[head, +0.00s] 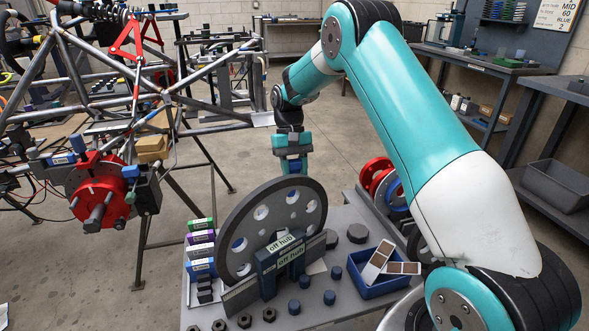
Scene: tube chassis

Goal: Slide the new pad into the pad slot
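Two flat pads, one (377,262) tilted and one (404,268) lying flatter, with brown faces and pale ends, rest in a blue tray (383,289) on the cart top; I cannot tell whether either is the new pad. Green, purple and blue labelled blocks (200,267) are stacked at the cart's left edge. The red hub (98,190) on the tube chassis has a dark caliper-like block (147,190) at its right; no pad slot can be made out. My gripper (291,167) points down behind the large grey wheel, away from the hub. Its fingertips are partly hidden.
The grey wheel (240,222) stands upright on the cart (345,308) behind a dark "off hub" holder (268,272). Several nuts and blue caps lie in front. Chassis tubes (205,72) fill the left. Open floor (175,245) lies between chassis and cart.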

